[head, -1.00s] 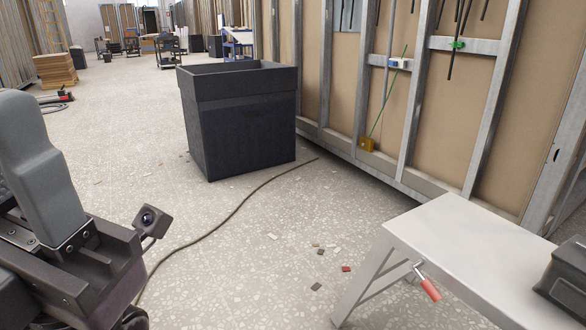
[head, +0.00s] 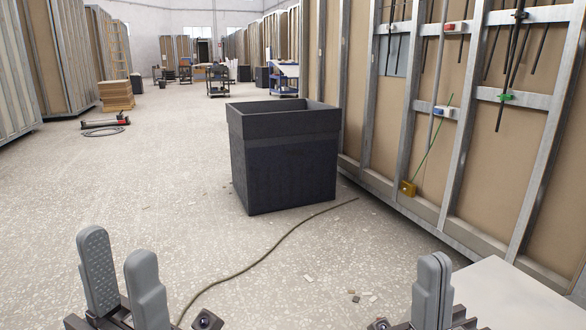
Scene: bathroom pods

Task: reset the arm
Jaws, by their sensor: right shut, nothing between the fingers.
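My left gripper (head: 122,275) is at the bottom left of the head view, with its two grey fingers pointing up and a clear gap between them. It is open and nothing shows between the fingers. My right gripper (head: 433,290) is at the bottom right, its grey fingers pressed together with nothing between them. It is close to the left edge of the white bench top in the picture. Both grippers are in front of the dark bin and apart from it. The wrists and most of both arms are out of view.
A large dark open bin (head: 285,165) stands on the floor ahead. A cable (head: 262,259) runs along the floor towards it. A white bench top (head: 510,300) is at the lower right, before a metal-framed wall (head: 480,130). Small scraps lie near the cable.

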